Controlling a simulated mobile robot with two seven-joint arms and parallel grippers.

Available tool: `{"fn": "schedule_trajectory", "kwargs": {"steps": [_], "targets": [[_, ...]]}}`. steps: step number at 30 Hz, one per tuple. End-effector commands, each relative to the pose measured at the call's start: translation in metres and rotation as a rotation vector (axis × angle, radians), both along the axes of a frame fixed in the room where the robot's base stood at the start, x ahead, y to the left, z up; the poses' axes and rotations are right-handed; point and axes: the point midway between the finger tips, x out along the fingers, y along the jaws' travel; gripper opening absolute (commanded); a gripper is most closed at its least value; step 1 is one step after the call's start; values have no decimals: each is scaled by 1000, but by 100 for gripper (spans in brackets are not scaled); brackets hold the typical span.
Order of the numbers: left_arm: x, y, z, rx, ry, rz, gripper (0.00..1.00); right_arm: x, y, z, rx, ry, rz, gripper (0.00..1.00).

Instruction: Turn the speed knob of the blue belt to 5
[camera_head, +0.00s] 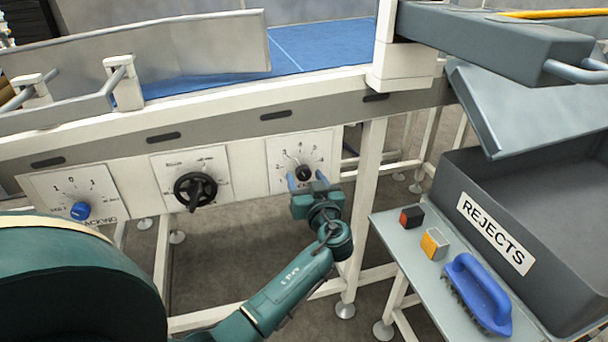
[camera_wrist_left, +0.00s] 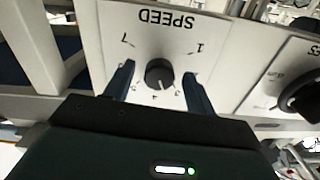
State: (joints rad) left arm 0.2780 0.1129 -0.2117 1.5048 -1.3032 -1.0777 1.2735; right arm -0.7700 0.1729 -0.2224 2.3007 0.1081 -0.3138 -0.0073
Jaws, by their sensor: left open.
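The speed knob (camera_head: 303,172) is a small black round knob on a white dial plate on the side of the blue belt (camera_head: 310,45). In the left wrist view the knob (camera_wrist_left: 159,73) sits below the upside-down word SPEED, with 1, 4 and 7 readable around it. Its pointer seems to face the 4 side, but the exact setting is hard to read. My left gripper (camera_head: 305,179) is open in front of the plate. In the wrist view its blue fingers stand on either side of the knob, with gaps showing. My right gripper is not in view.
Left of the speed plate are a black knob (camera_head: 195,190) and a blue knob (camera_head: 80,210) on their own plates. A grey REJECTS bin (camera_head: 550,180) stands right, beside a shelf (camera_head: 395,225) holding two small blocks and a blue brush (camera_head: 478,292). A white leg (camera_head: 363,210) stands close by.

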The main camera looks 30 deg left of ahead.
Motion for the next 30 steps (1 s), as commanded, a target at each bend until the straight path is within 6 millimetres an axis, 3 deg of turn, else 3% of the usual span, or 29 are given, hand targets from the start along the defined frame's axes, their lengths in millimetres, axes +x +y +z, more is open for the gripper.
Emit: {"fn": "schedule_trajectory", "kwargs": {"steps": [10,26,30], "targets": [[0,-1,0,0,0,0,55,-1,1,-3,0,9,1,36],[0,0,0,0,0,0,11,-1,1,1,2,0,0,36],[0,0,0,3,2,0,11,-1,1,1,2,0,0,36]]}}
